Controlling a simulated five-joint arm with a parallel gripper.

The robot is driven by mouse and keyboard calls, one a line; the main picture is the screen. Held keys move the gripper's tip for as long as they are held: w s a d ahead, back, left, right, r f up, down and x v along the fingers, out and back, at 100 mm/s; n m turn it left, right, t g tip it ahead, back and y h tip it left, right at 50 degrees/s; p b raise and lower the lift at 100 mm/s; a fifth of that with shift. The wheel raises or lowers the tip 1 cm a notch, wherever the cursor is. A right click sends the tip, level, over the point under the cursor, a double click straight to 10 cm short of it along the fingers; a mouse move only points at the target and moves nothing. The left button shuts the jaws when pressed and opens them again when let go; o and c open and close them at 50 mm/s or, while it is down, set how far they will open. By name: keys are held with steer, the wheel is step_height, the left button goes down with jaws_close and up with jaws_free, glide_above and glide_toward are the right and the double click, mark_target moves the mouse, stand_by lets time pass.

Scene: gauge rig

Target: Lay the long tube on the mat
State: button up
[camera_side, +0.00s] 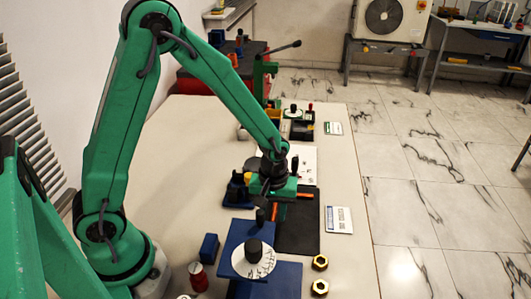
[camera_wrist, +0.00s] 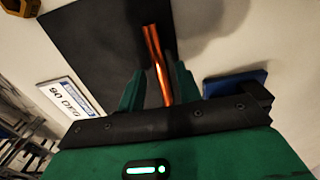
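A copper-orange tube (camera_wrist: 157,60) lies over the black mat (camera_wrist: 95,45) in the wrist view and runs down between my gripper's fingers. In the side view an orange piece (camera_side: 278,212) shows just below my gripper, and the mat (camera_side: 300,235) extends beneath and toward the front. My gripper (camera_wrist: 160,90) has its two green fingers apart, one on each side of the tube, with a gap on the left; the right finger is close to it. In the side view my gripper (camera_side: 272,195) is low over the mat's left part. Whether the tube touches the mat is unclear.
A blue plate with a white dial (camera_side: 253,262) stands in front, with a red jar (camera_side: 198,277) and brass nuts (camera_side: 320,263) nearby. A blue block (camera_wrist: 235,83) sits right of the tube. A white card (camera_side: 339,219) lies right of the mat.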

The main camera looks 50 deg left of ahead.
mark_target(272, 218)
step_height(272, 218, up, 12)
steer(key=shift+f, duration=0.25)
stand_by(0.4)
steer(key=shift+s+a+r, duration=0.1)
stand_by(0.4)
steer(key=s+a+r+m+t, duration=0.2)
steer(key=s+r+m, duration=0.2)
steer(key=s+r, duration=0.2)
steer(key=s+a+r+m+t, duration=0.3)
steer(key=s+r+m, duration=0.2)
steer(key=s, duration=0.2)
steer(key=shift+s+r+t, duration=0.2)
steer(key=shift+r+t, duration=0.1)
steer(key=shift+r, duration=0.05)
